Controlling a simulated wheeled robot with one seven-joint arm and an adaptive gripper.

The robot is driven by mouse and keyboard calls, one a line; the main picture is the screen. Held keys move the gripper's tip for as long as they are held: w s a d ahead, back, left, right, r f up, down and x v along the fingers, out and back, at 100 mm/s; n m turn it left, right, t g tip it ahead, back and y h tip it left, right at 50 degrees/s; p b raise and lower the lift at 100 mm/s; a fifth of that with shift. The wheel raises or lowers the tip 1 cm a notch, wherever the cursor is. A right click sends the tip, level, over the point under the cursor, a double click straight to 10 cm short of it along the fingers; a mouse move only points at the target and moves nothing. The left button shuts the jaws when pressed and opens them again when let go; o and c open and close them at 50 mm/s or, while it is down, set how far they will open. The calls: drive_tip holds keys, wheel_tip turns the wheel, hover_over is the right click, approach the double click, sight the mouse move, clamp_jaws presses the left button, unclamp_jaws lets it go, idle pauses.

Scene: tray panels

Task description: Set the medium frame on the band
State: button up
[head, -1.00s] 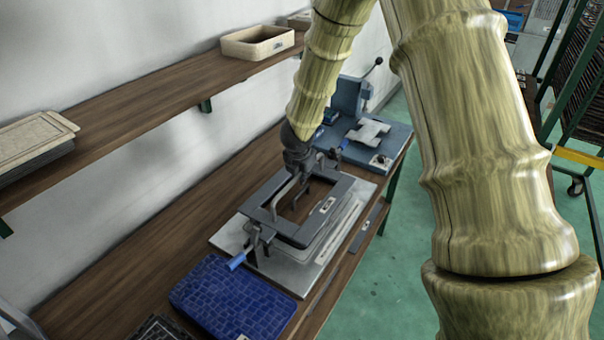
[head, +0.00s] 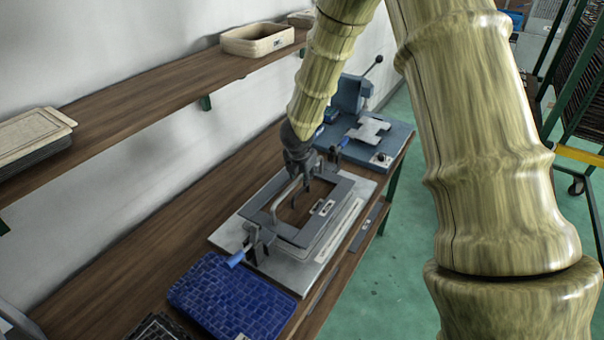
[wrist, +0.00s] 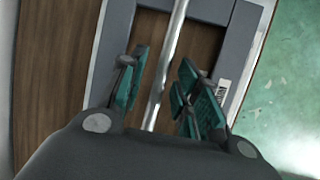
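The grey rectangular frame (head: 306,233) sits level over a pale layered band (head: 327,237) on a light base plate (head: 283,276). Its right side also shows in the wrist view (wrist: 240,52). A silver bar handle (wrist: 166,66) spans the frame's opening. My gripper (head: 302,197) is low over the opening. In the wrist view its green-padded fingers (wrist: 162,92) stand apart on either side of the bar, with gaps visible. The frame hides most of the band, and I cannot see the contact all round.
Blue-handled clamps (head: 237,258) stand at the fixture's ends. A blue tiled panel (head: 232,298) lies in front of it, and a blue-grey press (head: 350,100) stands behind. A shelf (head: 150,103) with a cream tray (head: 258,41) runs along the wall at left.

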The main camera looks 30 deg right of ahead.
drive_tip(key=shift+r, duration=0.1)
drive_tip(key=shift+r+p, duration=0.8)
drive_tip(key=shift+p, duration=0.25)
drive_tip(key=v, duration=1.1)
drive_tip(key=shift+s+r+b, duration=0.2)
drive_tip(key=shift+b, duration=0.25)
drive_tip(key=shift+a, duration=0.1)
